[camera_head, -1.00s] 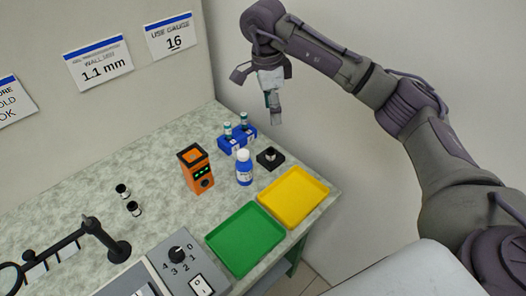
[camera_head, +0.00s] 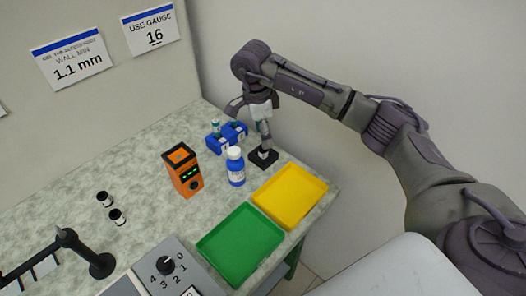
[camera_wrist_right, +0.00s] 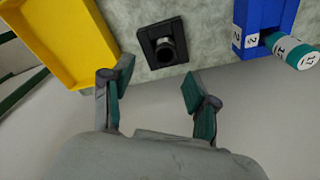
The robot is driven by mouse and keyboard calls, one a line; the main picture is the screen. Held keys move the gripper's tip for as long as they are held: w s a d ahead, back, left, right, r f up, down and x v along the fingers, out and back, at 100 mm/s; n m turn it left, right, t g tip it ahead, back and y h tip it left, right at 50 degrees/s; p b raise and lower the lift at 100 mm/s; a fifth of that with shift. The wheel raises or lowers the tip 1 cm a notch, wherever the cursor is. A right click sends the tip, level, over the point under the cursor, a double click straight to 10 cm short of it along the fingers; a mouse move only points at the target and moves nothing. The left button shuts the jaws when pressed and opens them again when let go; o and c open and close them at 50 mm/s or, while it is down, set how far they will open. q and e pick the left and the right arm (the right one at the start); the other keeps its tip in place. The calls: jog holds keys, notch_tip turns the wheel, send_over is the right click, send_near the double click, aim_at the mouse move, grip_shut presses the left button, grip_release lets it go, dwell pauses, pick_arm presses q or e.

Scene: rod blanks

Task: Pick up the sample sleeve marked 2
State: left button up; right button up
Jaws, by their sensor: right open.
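My right gripper (camera_head: 265,140) is open and empty, just above the black square base (camera_head: 263,158) at the back of the bench. Two small black-and-white sleeves stand at the left of the bench, one behind (camera_head: 104,199) and one in front (camera_head: 118,217). Their markings are too small to read. A blue block (camera_wrist_right: 258,22) carries labels reading 2 in the wrist view, with a teal-and-white capped vial (camera_wrist_right: 292,50) by it. My left gripper is not in view.
An orange device (camera_head: 183,170) and a blue bottle (camera_head: 235,167) stand left of the base. A yellow tray (camera_head: 290,195) and a green tray (camera_head: 240,245) lie in front. A grey control box (camera_head: 165,265) and a black stand (camera_head: 100,265) are at the lower left.

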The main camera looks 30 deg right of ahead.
aim_at(263, 152)
jog(key=f, duration=0.3)
jog(key=f+p, duration=0.1)
jog(key=f, duration=0.1)
jog(key=shift+w+f, duration=0.3)
jog(key=c, duration=0.9)
